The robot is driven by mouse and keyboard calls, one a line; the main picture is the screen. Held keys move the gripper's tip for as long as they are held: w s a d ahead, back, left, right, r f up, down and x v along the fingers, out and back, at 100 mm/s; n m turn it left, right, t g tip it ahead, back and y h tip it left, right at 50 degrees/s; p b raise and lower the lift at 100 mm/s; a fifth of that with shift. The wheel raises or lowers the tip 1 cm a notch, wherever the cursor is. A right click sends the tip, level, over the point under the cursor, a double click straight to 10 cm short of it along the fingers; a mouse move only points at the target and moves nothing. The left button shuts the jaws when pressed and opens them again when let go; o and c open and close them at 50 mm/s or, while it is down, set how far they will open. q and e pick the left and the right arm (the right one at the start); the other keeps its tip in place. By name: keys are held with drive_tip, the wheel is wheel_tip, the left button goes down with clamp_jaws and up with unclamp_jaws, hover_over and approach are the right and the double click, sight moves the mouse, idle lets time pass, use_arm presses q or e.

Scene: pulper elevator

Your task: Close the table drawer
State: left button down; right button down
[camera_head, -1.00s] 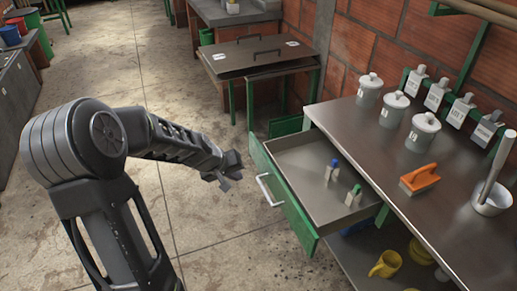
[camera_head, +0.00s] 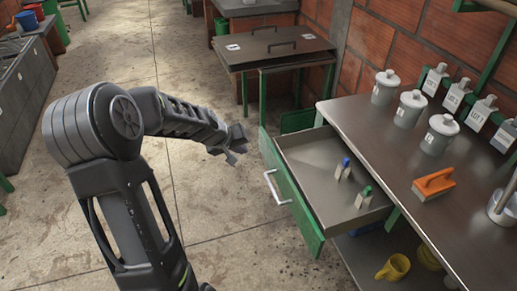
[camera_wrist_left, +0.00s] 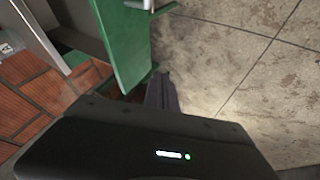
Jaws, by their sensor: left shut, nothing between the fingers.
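The table drawer (camera_head: 290,202) is pulled out from the metal table (camera_head: 395,160). It has a green front with a pale bar handle (camera_head: 273,189), and two small bottles (camera_head: 343,169) with blue and green caps stand inside. My left gripper (camera_head: 238,146) is shut and empty, in the air just left of the drawer's far corner, apart from the handle. In the left wrist view the green drawer front (camera_wrist_left: 125,45) shows at the top with a bit of handle, and the gripper fingers (camera_wrist_left: 162,92) point toward it. My right gripper is not in view.
On the table stand several lidded pots (camera_head: 410,108), an orange-handled brush (camera_head: 434,184) and labelled grey containers (camera_head: 453,98). A yellow mug (camera_head: 393,268) sits on the shelf below. A second table (camera_head: 278,48) stands behind. The floor left of the drawer is clear.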

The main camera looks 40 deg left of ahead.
sight(264, 152)
use_arm(q)
drive_tip(key=shift+w+d+f+p, duration=0.4)
drive_tip(key=shift+w+f, duration=0.3)
drive_tip(key=shift+w, duration=0.4)
drive_tip(key=shift+w+d+f+p, duration=0.35)
drive_tip(key=shift+w+f, duration=0.35)
drive_tip(key=shift+w, duration=0.35)
drive_tip(key=shift+w+d+f+p, duration=0.35)
drive_tip(key=shift+w+f, duration=0.35)
drive_tip(key=shift+w, duration=0.4)
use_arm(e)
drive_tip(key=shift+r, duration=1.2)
use_arm(q)
drive_tip(key=shift+w, duration=0.1)
